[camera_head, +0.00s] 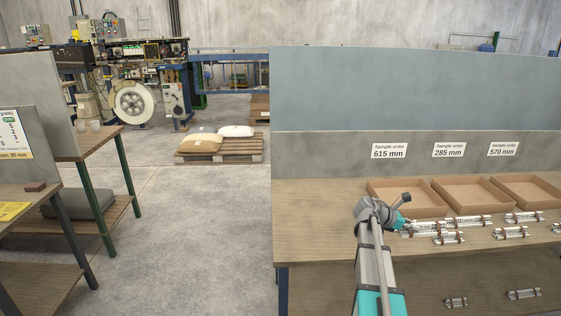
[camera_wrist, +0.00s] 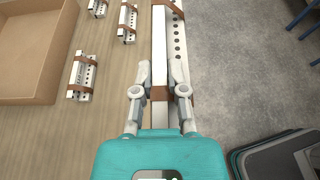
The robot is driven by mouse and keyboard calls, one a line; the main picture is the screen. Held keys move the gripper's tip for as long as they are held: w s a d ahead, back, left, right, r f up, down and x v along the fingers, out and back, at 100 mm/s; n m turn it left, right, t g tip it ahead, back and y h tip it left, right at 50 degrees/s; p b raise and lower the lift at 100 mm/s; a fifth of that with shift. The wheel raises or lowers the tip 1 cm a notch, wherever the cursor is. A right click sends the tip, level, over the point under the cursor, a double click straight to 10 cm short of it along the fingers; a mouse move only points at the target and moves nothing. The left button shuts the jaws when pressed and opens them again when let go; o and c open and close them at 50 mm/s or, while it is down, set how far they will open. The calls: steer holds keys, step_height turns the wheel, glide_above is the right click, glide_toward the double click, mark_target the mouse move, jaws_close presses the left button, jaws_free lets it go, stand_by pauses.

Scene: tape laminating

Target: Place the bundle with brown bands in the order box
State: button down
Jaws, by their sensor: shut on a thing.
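My gripper (camera_wrist: 160,80) is shut on a long white bundle with brown bands (camera_wrist: 160,45). The bundle runs from between the fingers to the top of the wrist view, with a brown band near the top and one by the fingers. Its perforated side faces right. In the head view my gripper (camera_head: 405,224) is low over the table, in front of the boxes. Three open cardboard order boxes stand in a row: left (camera_head: 408,211) under the 615 mm sign, middle (camera_head: 466,209) under 285 mm, right (camera_head: 529,205) under 570 mm.
Several other banded bundles lie on the table (camera_head: 315,225), including one in the wrist view (camera_wrist: 82,78). A box (camera_wrist: 45,97) fills the upper left there. Two bundles lie on the lower shelf (camera_head: 490,297).

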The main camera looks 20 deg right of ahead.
steer(key=shift+r+p, duration=4)
steer(key=shift+r, duration=0.25)
steer(key=shift+s, duration=0.2)
